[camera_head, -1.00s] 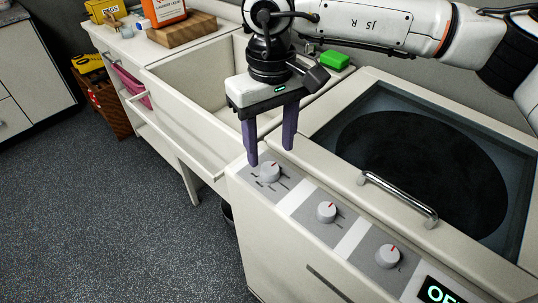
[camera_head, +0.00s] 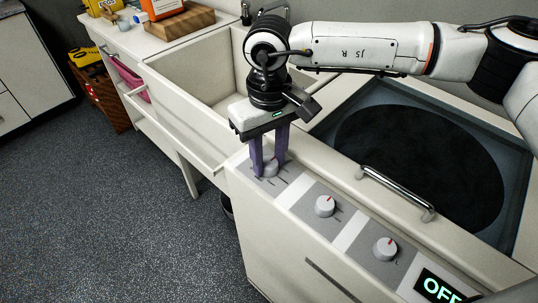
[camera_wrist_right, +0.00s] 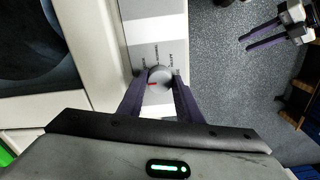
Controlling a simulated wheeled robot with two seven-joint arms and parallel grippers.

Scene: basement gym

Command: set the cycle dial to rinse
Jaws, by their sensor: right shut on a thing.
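A row of three pale round dials runs along the washer's front panel (camera_head: 348,236), each on a grey plate. The leftmost dial (camera_head: 270,168) is between the purple fingers of my right gripper (camera_head: 268,172), which is shut on it. In the right wrist view this dial (camera_wrist_right: 160,75) has a red mark pointing left, and the small labels around it are too small to read. The middle dial (camera_head: 325,206) and the right dial (camera_head: 385,249) stand free, with red marks near their tops. My left gripper (camera_wrist_right: 244,43) shows in the right wrist view, open and empty above the floor.
A metal handle (camera_head: 398,193) sits on the washer's dark round-windowed lid (camera_head: 420,150). A display (camera_head: 440,288) reads OFF. A deep sink (camera_head: 190,85) is at the left, with an orange bottle (camera_head: 163,8) on a wooden board (camera_head: 180,28) behind.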

